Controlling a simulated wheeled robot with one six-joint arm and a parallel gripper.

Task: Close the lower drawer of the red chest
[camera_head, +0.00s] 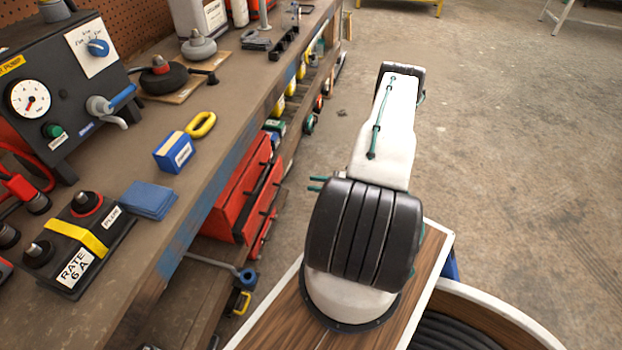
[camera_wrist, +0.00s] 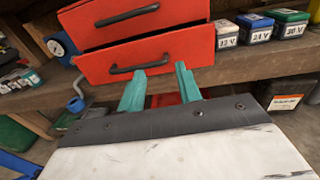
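The red chest (camera_head: 235,192) stands on the shelf under the workbench, left of my arm in the head view. In the wrist view its upper drawer (camera_wrist: 105,30) and lower drawer (camera_wrist: 110,66) show red fronts with dark bar handles. A dark gap separates the two fronts; how far the lower drawer stands out is hard to tell. My gripper (camera_wrist: 160,68) has two teal fingers spread apart with nothing between them.
Several labelled batteries (camera_wrist: 258,27) sit on the shelf (camera_wrist: 265,62) right of the chest. A blue-handled crank (camera_wrist: 75,100) is at the left. The workbench (camera_head: 215,125) overhangs the chest. Open concrete floor (camera_head: 490,140) lies to the right of my arm.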

